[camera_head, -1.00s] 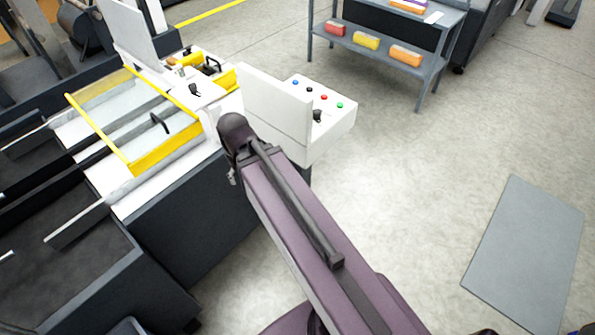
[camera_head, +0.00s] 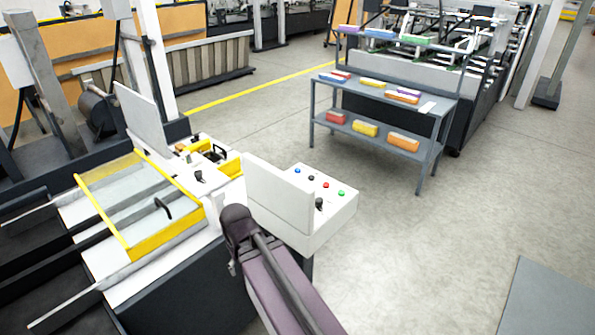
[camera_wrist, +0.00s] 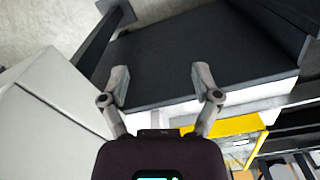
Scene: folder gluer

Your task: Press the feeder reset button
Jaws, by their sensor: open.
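A white control box (camera_head: 309,229) stands at the near right corner of the machine, with a white upright plate (camera_head: 277,193) on its left. On its top are a blue button (camera_head: 297,170), a black one (camera_head: 311,178), a red one (camera_head: 326,185), a green one (camera_head: 341,193) and a black knob (camera_head: 319,204). No label is readable, so I cannot tell which is feeder reset. My gripper (camera_wrist: 160,82) is open and empty in the wrist view, above the machine's dark side. In the head view my arm shows, but its gripper is hidden.
A yellow-framed clear guard (camera_head: 160,236) covers the feeder left of the box. A grey shelf cart (camera_head: 385,101) with coloured blocks stands behind. A grey mat (camera_head: 548,312) lies at the right. The floor between is clear.

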